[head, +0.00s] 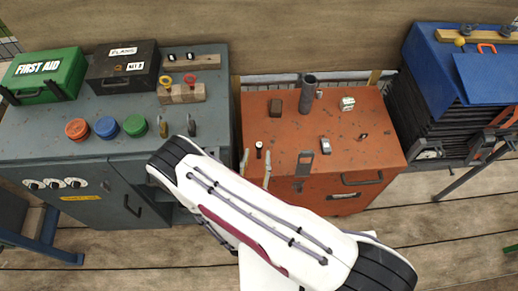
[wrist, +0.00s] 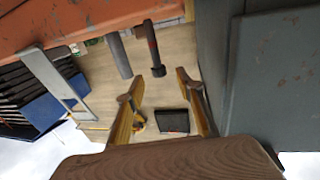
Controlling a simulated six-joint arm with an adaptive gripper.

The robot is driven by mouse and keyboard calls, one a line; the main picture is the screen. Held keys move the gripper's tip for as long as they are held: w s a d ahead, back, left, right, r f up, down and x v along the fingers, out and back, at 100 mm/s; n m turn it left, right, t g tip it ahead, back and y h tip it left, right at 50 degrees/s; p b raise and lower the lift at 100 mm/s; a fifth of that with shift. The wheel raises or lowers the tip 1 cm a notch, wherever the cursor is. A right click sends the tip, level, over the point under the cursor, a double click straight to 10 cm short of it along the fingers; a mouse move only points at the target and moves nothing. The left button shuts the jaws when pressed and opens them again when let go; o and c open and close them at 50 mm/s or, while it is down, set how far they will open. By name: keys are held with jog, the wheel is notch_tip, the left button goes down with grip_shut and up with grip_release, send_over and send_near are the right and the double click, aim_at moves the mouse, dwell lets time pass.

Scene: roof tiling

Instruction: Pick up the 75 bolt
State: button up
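A dark upright bolt-like piece (head: 259,150) with a wider head stands near the front left of the orange cabinet top (head: 290,125). The upside-down wrist view shows it (wrist: 152,48) hanging downward, with a reddish mark on its shaft. I cannot read any number on it. My gripper (head: 256,164) is at the orange cabinet's front left edge; the wrist view (wrist: 160,85) shows its fingers apart with nothing held. The bolt lies in line with the gap between them, apart from both fingertips. My arm hides part of both cabinets.
A pipe (head: 308,92), a brown block (head: 277,106) and several small items stand on the orange cabinet. The grey cabinet (head: 75,143) at left carries a first aid box (head: 45,76), a black case (head: 122,66) and coloured discs.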

aim_at(259, 148)
jog(key=shift+w, duration=0.1)
jog(key=shift+w+d+r, duration=0.1)
jog(key=shift+w+d, duration=0.1)
jog(key=shift+w, duration=0.6)
jog(key=shift+w+d, duration=0.15)
jog(key=shift+w, duration=0.7)
jog(key=shift+w+d+r, duration=0.1)
jog(key=shift+w+d, duration=0.1)
jog(key=shift+w, duration=0.6)
jog(key=shift+f, duration=0.1)
grip_shut()
